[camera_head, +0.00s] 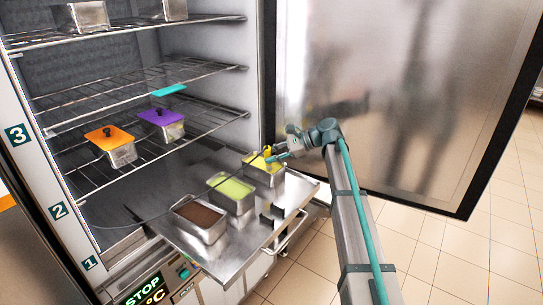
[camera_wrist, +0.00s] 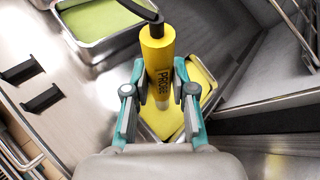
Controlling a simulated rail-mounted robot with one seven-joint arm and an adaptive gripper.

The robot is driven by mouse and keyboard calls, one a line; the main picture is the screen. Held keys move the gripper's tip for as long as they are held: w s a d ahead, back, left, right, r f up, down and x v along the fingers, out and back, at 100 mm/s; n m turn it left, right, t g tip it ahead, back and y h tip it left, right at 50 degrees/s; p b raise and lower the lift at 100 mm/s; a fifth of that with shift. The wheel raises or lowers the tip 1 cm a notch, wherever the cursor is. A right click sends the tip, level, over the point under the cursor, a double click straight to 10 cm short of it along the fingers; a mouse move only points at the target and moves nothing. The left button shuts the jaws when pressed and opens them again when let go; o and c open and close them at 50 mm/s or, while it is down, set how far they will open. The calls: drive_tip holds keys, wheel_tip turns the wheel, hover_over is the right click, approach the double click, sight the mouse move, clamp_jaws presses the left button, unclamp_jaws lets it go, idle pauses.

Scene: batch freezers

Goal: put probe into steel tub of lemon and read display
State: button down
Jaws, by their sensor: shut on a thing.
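My gripper (camera_head: 272,156) is shut on the yellow probe (camera_head: 267,152), over the steel tub of lemon (camera_head: 278,179). In the wrist view, my gripper (camera_wrist: 158,72) has one finger on each side of the probe (camera_wrist: 158,50), which is marked PROBE. A dark cable leaves its top end. Its pale lower end lies over the yellow lemon in the tub (camera_wrist: 208,100); I cannot tell whether it enters the lemon.
Tubs of green (camera_head: 241,208) and brown (camera_head: 212,238) contents stand left of the lemon on a steel shelf (camera_head: 165,242). Dark brackets (camera_head: 270,215) and a handle (camera_head: 291,231) are at its front. The freezer door (camera_head: 400,100) stands open at right. Lidded tubs (camera_head: 122,154) sit on racks behind.

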wheel_tip(320, 180, up, 10)
drive_tip(key=p, duration=0.7)
idle(0.5)
